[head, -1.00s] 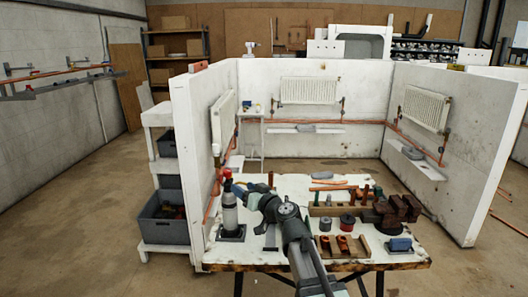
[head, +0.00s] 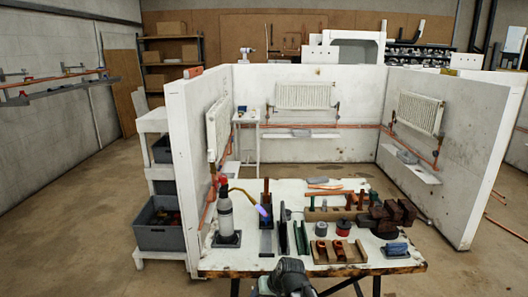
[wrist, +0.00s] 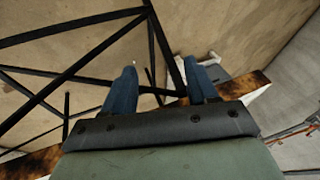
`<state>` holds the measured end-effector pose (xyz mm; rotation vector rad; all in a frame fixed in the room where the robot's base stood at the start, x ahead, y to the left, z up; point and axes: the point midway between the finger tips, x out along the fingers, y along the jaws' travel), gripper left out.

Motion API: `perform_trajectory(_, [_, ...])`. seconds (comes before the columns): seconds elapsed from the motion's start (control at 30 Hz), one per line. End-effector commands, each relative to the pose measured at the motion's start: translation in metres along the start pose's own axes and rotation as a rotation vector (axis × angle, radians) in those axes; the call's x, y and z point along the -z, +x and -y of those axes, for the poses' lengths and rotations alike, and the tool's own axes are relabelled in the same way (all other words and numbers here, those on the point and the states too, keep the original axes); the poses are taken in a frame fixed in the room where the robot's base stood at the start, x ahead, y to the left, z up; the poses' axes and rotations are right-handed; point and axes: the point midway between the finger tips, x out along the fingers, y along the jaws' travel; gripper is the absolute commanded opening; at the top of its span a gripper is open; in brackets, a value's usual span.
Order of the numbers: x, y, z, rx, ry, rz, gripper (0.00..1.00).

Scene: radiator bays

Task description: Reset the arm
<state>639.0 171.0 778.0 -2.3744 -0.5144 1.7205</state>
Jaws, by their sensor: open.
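My gripper (wrist: 160,76) shows in the wrist view with its two blue fingers apart and nothing between them. It is by the scorched wooden edge (wrist: 255,84) of the workbench, with dark metal legs and floor beyond. In the head view my arm is drawn back at the bottom centre, in front of the bench (head: 215,262), and its fingers are not visible there. A grey gas torch (head: 225,215) with a red top stands upright at the bench's left. A bluish purple streak, like a flame, shows to the right of its nozzle.
The bench holds dark upright plates (head: 283,232), a wooden block with copper fittings (head: 340,250), a brown vise (head: 392,216) and a blue-handled item (head: 396,248). White bay walls with radiators (head: 306,96) surround it. A grey bin (head: 160,226) stands at left.

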Motion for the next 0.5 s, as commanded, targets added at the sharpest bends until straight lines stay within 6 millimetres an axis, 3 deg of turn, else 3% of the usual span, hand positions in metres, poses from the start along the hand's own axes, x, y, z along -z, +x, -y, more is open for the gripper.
perform_trajectory(0.03, [-0.018,0.011,-0.013,-0.032,0.013,0.042,0.58])
perform_trajectory(0.2, [-0.07,0.04,-0.053,-0.13,0.037,0.166,0.58])
perform_trajectory(0.5, [-0.161,0.078,-0.112,-0.257,0.048,0.357,0.58])
